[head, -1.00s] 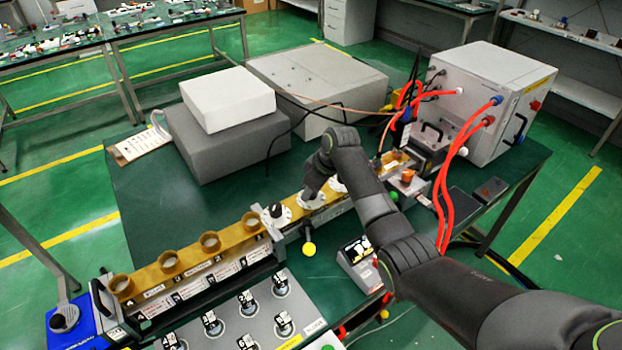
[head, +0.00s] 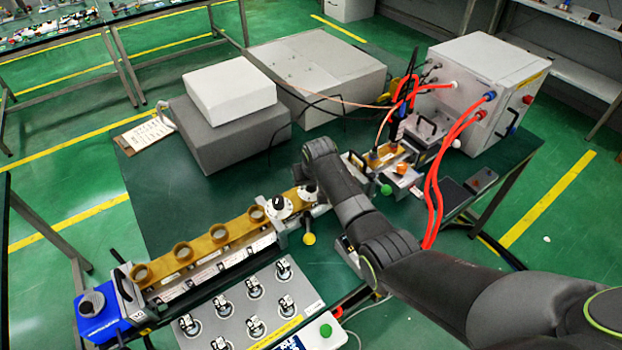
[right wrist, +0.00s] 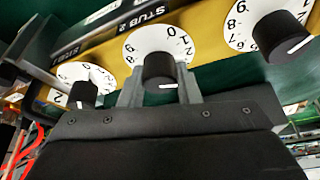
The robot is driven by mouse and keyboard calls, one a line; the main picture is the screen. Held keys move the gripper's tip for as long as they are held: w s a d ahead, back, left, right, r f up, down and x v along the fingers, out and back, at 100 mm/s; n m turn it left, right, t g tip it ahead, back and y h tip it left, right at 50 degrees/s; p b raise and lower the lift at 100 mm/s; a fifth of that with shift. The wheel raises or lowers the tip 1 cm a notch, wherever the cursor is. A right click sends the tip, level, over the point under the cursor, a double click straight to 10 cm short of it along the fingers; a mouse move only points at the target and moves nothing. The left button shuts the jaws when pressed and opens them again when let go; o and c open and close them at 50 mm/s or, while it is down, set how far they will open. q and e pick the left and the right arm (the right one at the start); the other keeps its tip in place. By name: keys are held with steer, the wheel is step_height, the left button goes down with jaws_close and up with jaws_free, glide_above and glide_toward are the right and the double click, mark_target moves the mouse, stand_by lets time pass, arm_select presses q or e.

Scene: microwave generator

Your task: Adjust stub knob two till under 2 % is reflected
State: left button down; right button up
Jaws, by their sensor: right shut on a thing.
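Stub knob two (right wrist: 159,72) is a black knob with a white pointer line on a round white numbered dial (right wrist: 150,42), below the label STUB 2 (right wrist: 148,14) in the right wrist view. My right gripper (right wrist: 159,80) has one finger on each side of this knob and is shut on it. In the head view the right gripper (head: 309,186) reaches down to the brass waveguide (head: 224,236), and my wrist partly covers the knob. No reflected-power reading is legible. My left gripper is not in view.
Neighbouring knobs flank it in the right wrist view, at left (right wrist: 83,94) and right (right wrist: 281,37). A yellow ball-ended handle (head: 309,239) stands in front of the waveguide. Red hoses (head: 438,180) run from the white cabinet (head: 480,90).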

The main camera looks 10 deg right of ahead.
steer(key=shift+r+m, duration=0.1)
steer(key=shift+m, duration=0.2)
steer(key=shift+w, duration=0.1)
steer(key=o, duration=1)
steer(key=shift+s+r, duration=0.25)
steer(key=shift+r, duration=0.2)
steer(key=b+v, duration=0.1)
steer(key=v, duration=1.5)
steer(key=shift+s+a+r, duration=0.15)
steer(key=shift+a, duration=0.05)
